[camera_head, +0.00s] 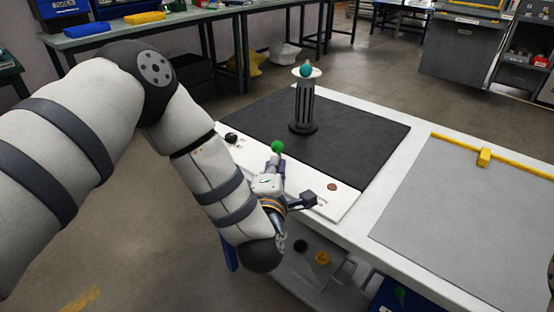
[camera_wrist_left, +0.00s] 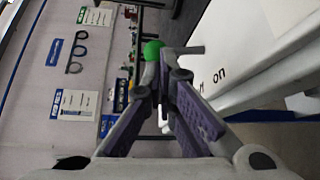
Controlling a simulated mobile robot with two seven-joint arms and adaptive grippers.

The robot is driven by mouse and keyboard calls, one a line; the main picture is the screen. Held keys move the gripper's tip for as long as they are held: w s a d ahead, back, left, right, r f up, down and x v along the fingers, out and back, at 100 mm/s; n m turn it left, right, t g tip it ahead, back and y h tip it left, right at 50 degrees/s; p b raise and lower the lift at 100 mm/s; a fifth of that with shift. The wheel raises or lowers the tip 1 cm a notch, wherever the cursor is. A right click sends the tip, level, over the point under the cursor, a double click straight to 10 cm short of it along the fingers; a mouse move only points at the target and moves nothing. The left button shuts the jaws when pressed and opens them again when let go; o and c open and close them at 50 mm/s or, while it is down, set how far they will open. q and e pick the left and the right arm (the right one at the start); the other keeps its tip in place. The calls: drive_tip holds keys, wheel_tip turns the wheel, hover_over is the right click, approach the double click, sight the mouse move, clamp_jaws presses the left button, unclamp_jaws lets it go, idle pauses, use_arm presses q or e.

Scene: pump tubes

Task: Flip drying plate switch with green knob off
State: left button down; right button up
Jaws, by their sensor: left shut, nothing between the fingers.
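The green knob (camera_head: 277,147) stands up from the white panel (camera_head: 342,197) along the front edge of the black drying plate (camera_head: 350,135). My left gripper (camera_head: 276,163) is right at the knob, on its near side. In the left wrist view the green knob (camera_wrist_left: 152,50) shows just beyond the fingertips of the left gripper (camera_wrist_left: 165,68). The fingers are shut with nothing between them. Whether they touch the knob or its lever I cannot tell. Printed "on" lettering (camera_wrist_left: 218,76) shows beside it.
A dark holder (camera_head: 304,105) with a teal round top stands on the plate. A black knob (camera_head: 231,138) and a brown round button (camera_head: 332,187) sit on the panel. A grey board with a yellow bar (camera_head: 483,157) lies at the right. The plate's right part is clear.

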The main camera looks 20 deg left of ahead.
sight(273, 150)
use_arm(q)
drive_tip(key=shift+x, duration=1.5)
drive_tip(key=shift+w+a+r, duration=0.1)
drive_tip(key=shift+w+a, duration=0.35)
drive_tip(key=shift+a, duration=0.15)
